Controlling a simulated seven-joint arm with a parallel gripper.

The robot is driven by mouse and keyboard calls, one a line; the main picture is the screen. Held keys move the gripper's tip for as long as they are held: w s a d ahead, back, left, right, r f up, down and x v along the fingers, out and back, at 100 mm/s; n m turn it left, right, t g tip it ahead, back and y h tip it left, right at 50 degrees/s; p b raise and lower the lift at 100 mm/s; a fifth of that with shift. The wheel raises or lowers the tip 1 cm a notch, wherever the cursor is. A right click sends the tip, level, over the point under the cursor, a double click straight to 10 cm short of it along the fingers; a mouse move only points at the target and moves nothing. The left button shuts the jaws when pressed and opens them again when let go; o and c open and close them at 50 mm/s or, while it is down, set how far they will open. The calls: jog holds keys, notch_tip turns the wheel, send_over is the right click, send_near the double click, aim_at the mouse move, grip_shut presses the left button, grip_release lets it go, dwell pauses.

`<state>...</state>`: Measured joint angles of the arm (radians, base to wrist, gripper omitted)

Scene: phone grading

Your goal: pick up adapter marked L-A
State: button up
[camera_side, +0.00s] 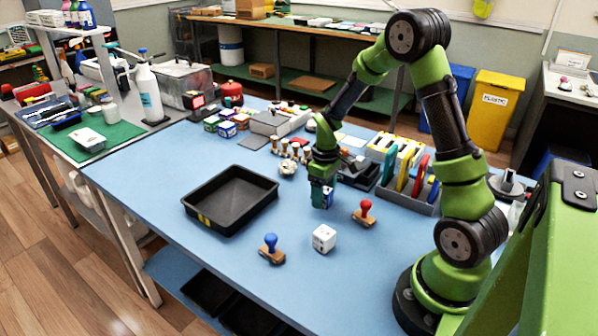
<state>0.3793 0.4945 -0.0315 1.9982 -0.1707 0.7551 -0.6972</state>
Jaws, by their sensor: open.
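A white cube-shaped block (324,238) with small dark marks on its faces sits on the blue table; it looks like an adapter. No L-A marking can be read at this size. My gripper (322,205) points down over the table, behind the white block and apart from it. It is open, with nothing visible between its fingers, though the fingertips are small and dark here.
A red-handled stamp (364,213) stands right of the white block and a blue-handled stamp (271,248) left of it. An empty black tray (212,222) lies further left. A grey rack (408,197) with coloured upright items stands at right. The table's front is clear.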

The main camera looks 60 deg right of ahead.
jog(key=shift+f, duration=0.65)
jog(key=c, duration=1)
jog(key=shift+r, duration=0.15)
jog(key=shift+c, duration=0.2)
